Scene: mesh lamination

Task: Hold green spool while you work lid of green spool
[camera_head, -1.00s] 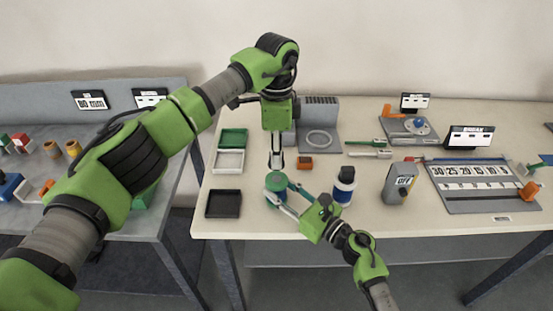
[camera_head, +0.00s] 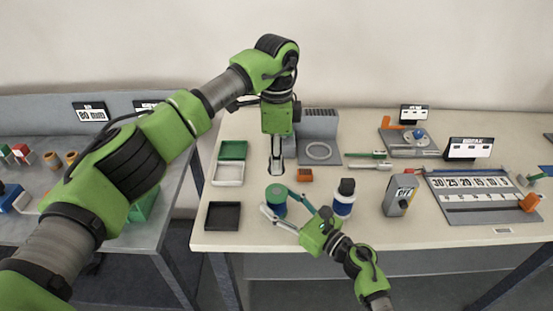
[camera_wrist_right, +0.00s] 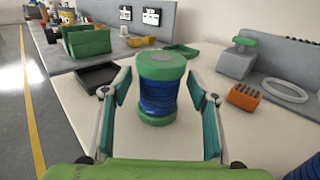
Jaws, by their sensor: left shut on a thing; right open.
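The green spool (camera_head: 276,198) stands upright on the beige table, with blue winding between green ends. Its round green lid or top end (camera_wrist_right: 162,66) shows clearly in the right wrist view. My left gripper (camera_head: 276,170) points down just above and behind the spool in the head view. Its fingers are close together on something too small to make out. My right gripper (camera_wrist_right: 160,103) is open, with one finger on each side of the spool and visible gaps between. The left gripper does not show in the right wrist view.
A grey switch box (camera_head: 398,196) is farther right. A black tray (camera_head: 222,215) lies left, and an orange block (camera_head: 305,175) lies behind. The front of the table is mostly clear.

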